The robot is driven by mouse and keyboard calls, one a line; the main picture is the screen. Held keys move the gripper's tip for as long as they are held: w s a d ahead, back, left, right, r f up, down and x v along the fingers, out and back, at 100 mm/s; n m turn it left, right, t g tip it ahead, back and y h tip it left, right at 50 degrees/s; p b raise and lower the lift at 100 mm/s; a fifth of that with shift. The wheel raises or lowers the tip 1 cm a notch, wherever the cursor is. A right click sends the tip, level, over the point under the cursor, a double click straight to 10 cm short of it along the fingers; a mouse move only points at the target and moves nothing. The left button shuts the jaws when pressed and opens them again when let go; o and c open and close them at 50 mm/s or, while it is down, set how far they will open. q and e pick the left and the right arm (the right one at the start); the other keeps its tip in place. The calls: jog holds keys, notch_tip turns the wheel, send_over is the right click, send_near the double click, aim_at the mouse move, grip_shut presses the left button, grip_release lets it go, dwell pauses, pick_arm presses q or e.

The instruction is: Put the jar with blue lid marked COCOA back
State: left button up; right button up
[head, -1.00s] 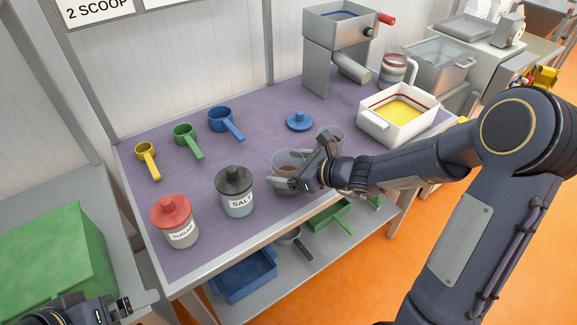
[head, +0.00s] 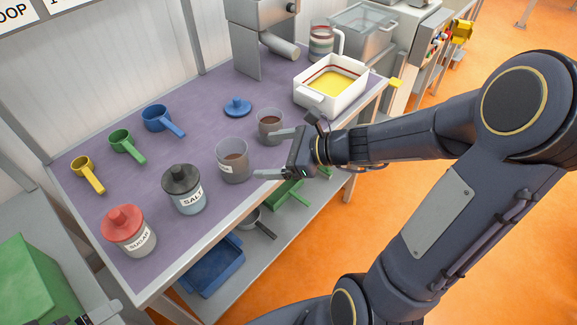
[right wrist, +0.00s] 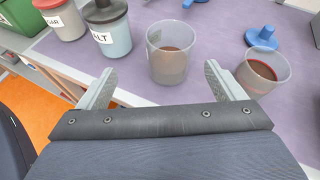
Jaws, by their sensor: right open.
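An open clear jar (head: 233,163) with brown contents and a partly visible white label stands upright on the purple bench top; its marking is not readable. It also shows in the right wrist view (right wrist: 172,55), ahead of and between the fingers, apart from them. A blue lid with a knob (head: 238,107) lies on the bench behind it. My right gripper (head: 272,153) is open and empty, at the bench's front edge just right of the jar. Only a sliver of my left gripper (head: 62,321) shows at the bottom left edge; its jaws are not clear.
A second clear cup (head: 270,128) with reddish-brown contents stands close to the right finger. The black-lidded SALT jar (head: 185,190) and red-lidded SUGAR jar (head: 129,232) stand left. Yellow (head: 87,175), green (head: 127,146) and blue (head: 163,120) scoops lie behind. A white tub (head: 330,88) stands right.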

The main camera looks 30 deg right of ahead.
jog(key=s+a+r+n+g, duration=0.3)
jog(key=s+a+n+g, duration=0.15)
jog(key=s+n, duration=0.75)
jog(key=s+d+f+n+h, duration=0.1)
jog(key=s+d+n+h, duration=0.2)
jog(key=n, duration=0.9)
jog(key=s+h, duration=0.2)
jog(key=s, duration=0.1)
jog(key=shift+s+d+f+t+h, duration=0.3)
jog(key=shift+s+d+t, duration=0.05)
jog(key=shift+s, duration=0.05)
jog(key=shift+r+p, duration=1.45)
jog(key=shift+r, duration=0.05)
